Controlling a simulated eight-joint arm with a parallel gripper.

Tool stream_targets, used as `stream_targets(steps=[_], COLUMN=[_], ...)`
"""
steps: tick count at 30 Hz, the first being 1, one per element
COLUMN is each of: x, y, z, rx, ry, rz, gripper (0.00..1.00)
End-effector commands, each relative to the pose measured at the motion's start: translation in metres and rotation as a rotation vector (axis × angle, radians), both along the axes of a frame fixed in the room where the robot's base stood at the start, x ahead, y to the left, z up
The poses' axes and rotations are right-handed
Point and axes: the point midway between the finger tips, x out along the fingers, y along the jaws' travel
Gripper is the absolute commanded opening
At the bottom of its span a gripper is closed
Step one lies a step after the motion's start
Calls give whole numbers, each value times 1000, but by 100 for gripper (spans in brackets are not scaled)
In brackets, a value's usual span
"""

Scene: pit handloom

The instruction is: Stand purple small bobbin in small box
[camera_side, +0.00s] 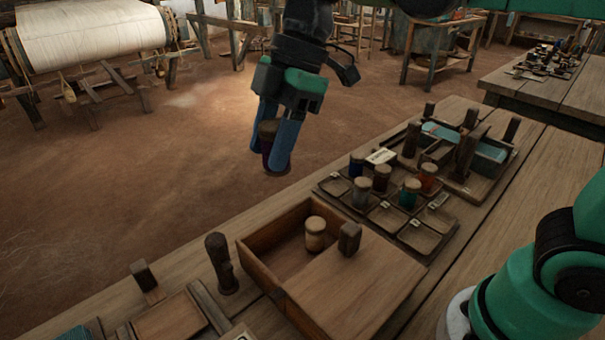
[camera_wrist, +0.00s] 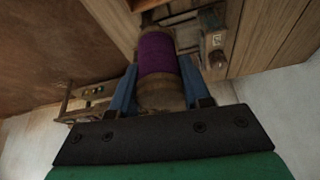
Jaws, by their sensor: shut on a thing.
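My gripper (camera_side: 271,145) hangs in the air, its blue fingers shut on the purple small bobbin (camera_side: 267,134). In the wrist view the bobbin's purple thread (camera_wrist: 157,54) shows between the fingers, with a bare wooden end toward the palm. In the side view the fingers hide much of the bobbin, which looks roughly upright with a slight tilt. The small box (camera_side: 266,276) stands on the bench, lower in the side view than the bobbin. Its left and back part is open, and a pale bobbin (camera_side: 315,233) stands inside. A wooden cover (camera_side: 352,279) lies over its front right part.
A knob (camera_side: 349,239) stands up from the cover. A compartment tray (camera_side: 415,236) with several coloured bobbins lies behind the box to the right. A dark wooden peg (camera_side: 221,264) rises just left of the box. A shuttle-like rack (camera_side: 463,157) stands farther back.

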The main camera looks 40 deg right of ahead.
Motion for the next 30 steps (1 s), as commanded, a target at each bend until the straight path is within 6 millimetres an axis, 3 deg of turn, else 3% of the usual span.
stream_targets(steps=[18,30], x=[0,-1], y=[1,0], z=[-127,-165], rx=[1,1], ry=[0,0], rz=[5,5], gripper=[0,0])
